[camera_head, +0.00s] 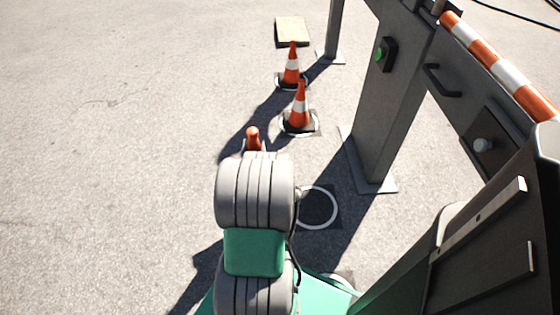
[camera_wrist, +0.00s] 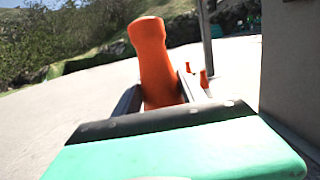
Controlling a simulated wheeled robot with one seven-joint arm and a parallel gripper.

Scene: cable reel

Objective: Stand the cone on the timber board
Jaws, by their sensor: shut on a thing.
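My gripper (camera_wrist: 160,90) is shut on an orange cone (camera_wrist: 150,58), with a finger on each side of it. In the head view only the orange top of this held cone (camera_head: 253,134) shows beyond my wrist; its lower part is hidden. The timber board (camera_head: 292,31) is a pale, flat piece lying on the ground at the top of the head view, well beyond my gripper and to its right. The held cone is apart from the board.
Two orange-and-white cones, a nearer one (camera_head: 300,108) and a farther one (camera_head: 291,66), stand between my gripper and the board. A white ring (camera_head: 334,207) marks the ground at right. A grey post (camera_head: 385,120) stands right. Open pavement (camera_head: 110,150) lies left.

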